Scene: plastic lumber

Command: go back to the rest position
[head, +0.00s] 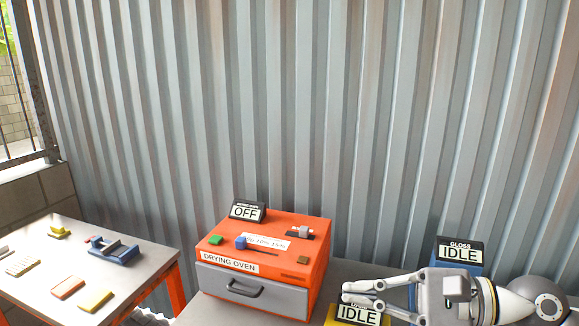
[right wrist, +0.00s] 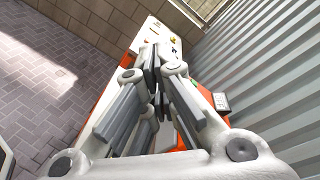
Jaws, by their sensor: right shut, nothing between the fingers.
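My right gripper (head: 362,293) is at the lower right of the head view, its fingers pointing left. It is shut and empty, in front of a yellow device with an IDLE sign (head: 358,315), which it partly hides. In the right wrist view the fingers (right wrist: 154,68) are together, with nothing seen between them. My left gripper is in neither view.
An orange drying oven (head: 316,245) with a grey drawer and an OFF sign (head: 247,211) stands left of the gripper. A blue gloss device (head: 460,252) stands behind my arm. A left table (head: 40,285) holds a blue vise (head: 114,250) and several small blocks. Corrugated metal wall (head: 300,110) behind.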

